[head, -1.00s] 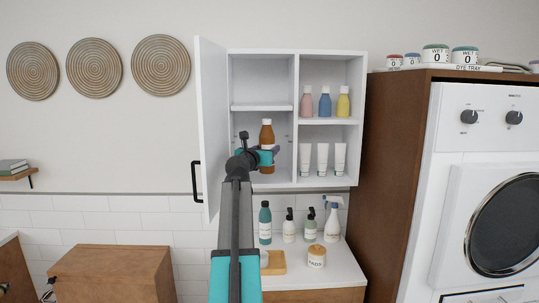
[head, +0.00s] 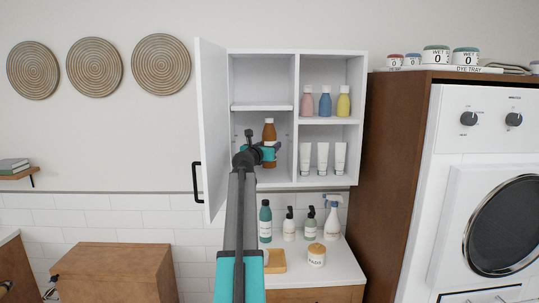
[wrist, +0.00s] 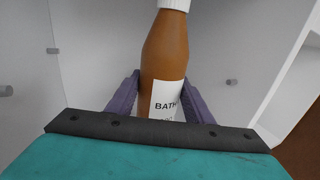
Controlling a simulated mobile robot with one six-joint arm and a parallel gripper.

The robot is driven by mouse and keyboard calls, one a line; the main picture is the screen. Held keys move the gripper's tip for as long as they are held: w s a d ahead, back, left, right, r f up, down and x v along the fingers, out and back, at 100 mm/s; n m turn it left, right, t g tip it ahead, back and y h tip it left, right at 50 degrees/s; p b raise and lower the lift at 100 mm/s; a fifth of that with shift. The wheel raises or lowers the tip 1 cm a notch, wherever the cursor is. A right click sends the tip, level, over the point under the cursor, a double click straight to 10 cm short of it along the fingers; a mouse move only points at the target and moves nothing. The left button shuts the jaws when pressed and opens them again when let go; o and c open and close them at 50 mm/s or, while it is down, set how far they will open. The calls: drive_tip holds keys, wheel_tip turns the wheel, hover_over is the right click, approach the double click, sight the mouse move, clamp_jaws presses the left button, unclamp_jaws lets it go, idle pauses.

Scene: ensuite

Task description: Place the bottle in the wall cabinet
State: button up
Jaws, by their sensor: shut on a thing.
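The bottle (head: 269,131) is amber brown with a white cap and a white label. In the wrist view the bottle (wrist: 165,55) stands between the two purple fingers, and its label begins with "BATH". My gripper (head: 269,152) is shut on the bottle. It holds the bottle upright at the lower left compartment of the white wall cabinet (head: 296,51). The cabinet door (head: 211,130) is swung open to the left. The bottle's base is hidden in the wrist view, and I cannot tell whether it touches the compartment floor.
Pink, blue and yellow bottles (head: 325,103) stand in the upper right compartment. White tubes (head: 322,158) stand in the lower right one. The upper left compartment (head: 260,80) is empty. Several bottles (head: 289,226) and a jar (head: 316,255) stand on the counter below.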

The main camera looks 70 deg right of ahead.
drive_tip(key=shift+w+d, duration=0.15)
drive_tip(key=shift+d, duration=0.5)
drive_tip(key=shift+f+p, duration=0.6)
drive_tip(key=shift+f, duration=1.2)
drive_tip(key=shift+f, duration=0.1)
drive_tip(key=o, duration=1.4)
drive_tip(key=shift+w+a+b, duration=0.1)
drive_tip(key=shift+a+b, duration=1.25)
drive_tip(key=shift+a, duration=4.7)
